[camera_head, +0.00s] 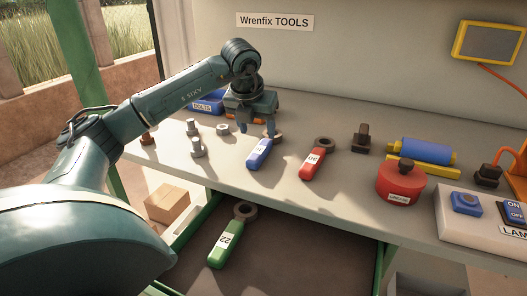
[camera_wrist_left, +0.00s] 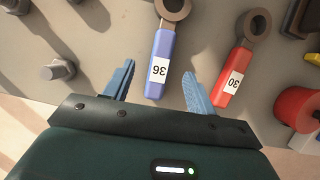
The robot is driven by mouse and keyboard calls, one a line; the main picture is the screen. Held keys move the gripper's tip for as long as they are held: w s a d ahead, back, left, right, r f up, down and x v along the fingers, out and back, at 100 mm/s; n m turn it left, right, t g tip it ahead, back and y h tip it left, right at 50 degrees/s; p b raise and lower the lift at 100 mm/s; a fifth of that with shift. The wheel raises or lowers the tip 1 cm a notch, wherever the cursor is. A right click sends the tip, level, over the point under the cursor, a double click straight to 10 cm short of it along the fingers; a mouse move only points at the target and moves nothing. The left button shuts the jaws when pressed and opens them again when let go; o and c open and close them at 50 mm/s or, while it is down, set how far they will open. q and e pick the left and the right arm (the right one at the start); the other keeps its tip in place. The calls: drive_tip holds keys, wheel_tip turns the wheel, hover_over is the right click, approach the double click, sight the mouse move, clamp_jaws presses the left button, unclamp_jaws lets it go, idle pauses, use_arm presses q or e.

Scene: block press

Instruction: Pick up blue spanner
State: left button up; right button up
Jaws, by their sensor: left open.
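The blue spanner (camera_head: 259,153) lies flat on the grey workbench, its dark ring end pointing away. In the left wrist view the blue spanner (camera_wrist_left: 160,62) has a white label reading 36 and its handle lies between the two finger lines, slightly beyond the tips. My left gripper (camera_head: 255,128) is over the far part of the spanner in the head view, fingers pointing down. In the left wrist view my left gripper (camera_wrist_left: 158,75) is open with its blue fingers apart, one on each side of the handle. No contact with the spanner shows. My right gripper is not in view.
A red spanner (camera_head: 316,160) labelled 30 lies to the right. Several metal bolts (camera_head: 197,147) stand to the left, near a blue bolts bin (camera_head: 207,103). A red grease tin (camera_head: 401,182) is farther right. A green spanner (camera_head: 232,236) lies on the lower shelf.

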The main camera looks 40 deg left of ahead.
sight(262, 145)
use_arm(q)
drive_tip(key=x, duration=0.6)
drive_tip(key=shift+w+f, duration=0.25)
drive_tip(key=shift+w, duration=0.05)
drive_tip(key=shift+f, duration=0.1)
drive_tip(key=shift+f+b, duration=0.25)
drive_tip(key=shift+b, duration=0.1)
drive_tip(key=shift+c, duration=0.4)
clamp_jaws()
